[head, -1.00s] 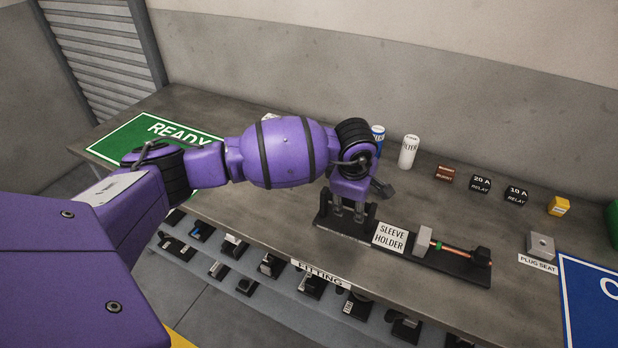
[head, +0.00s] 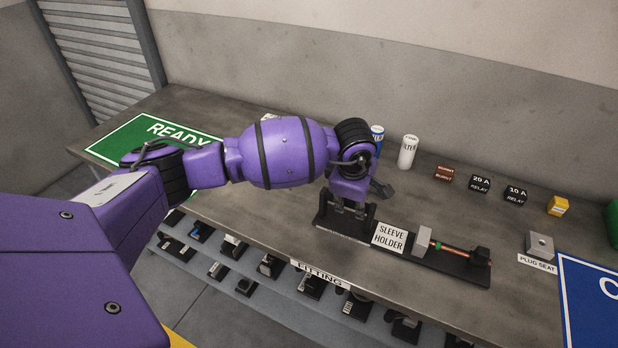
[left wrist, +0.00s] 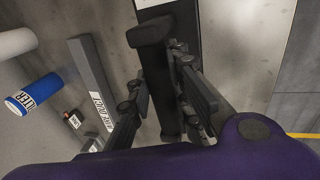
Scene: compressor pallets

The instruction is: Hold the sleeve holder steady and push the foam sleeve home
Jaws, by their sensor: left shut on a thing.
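The sleeve holder (head: 400,252) is a long black base on the bench, with a white label reading SLEEVE HOLDER. I cannot tell which piece is the foam sleeve. My left gripper (head: 351,209) reaches down at the left end of the holder and is shut on it. In the left wrist view the fingers (left wrist: 165,108) stand either side of a dark part of the holder (left wrist: 152,32). My right gripper is not in view.
Behind the holder stand a white filter (head: 408,151), a blue-and-white filter (head: 377,138), a brown block (head: 444,174), two black relays (head: 480,184) and a yellow block (head: 558,206). The plug seat (head: 540,245) is to the right. Several parts lie on the shelf below.

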